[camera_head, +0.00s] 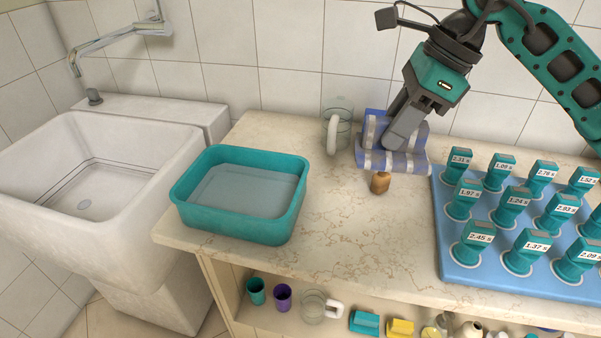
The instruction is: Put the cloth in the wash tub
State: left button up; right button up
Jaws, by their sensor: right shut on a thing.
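The cloth (388,161) is blue with white stripes and looks folded. My right gripper (393,146) is shut on it from above, near the back of the counter. Whether the cloth touches the counter cannot be told. The teal wash tub (283,232) stands on the left part of the counter and holds clear water. The cloth and gripper are to the right of the tub, apart from it. My left gripper is not in view.
A glass mug (343,137) stands just left of the cloth. A small brown bottle-like object (380,182) is in front of it. A blue board (449,258) with several labelled teal pieces fills the right. A white sink (182,160) is at left. The middle counter (350,240) is clear.

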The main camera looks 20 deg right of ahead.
aim_at(247, 203)
jog(key=i+j, duration=0.2)
jog(key=j, duration=0.15)
jog(key=i+j, duration=0.15)
jog(key=j, duration=0.25)
jog(key=i+j, duration=0.2)
jog(key=j, duration=0.15)
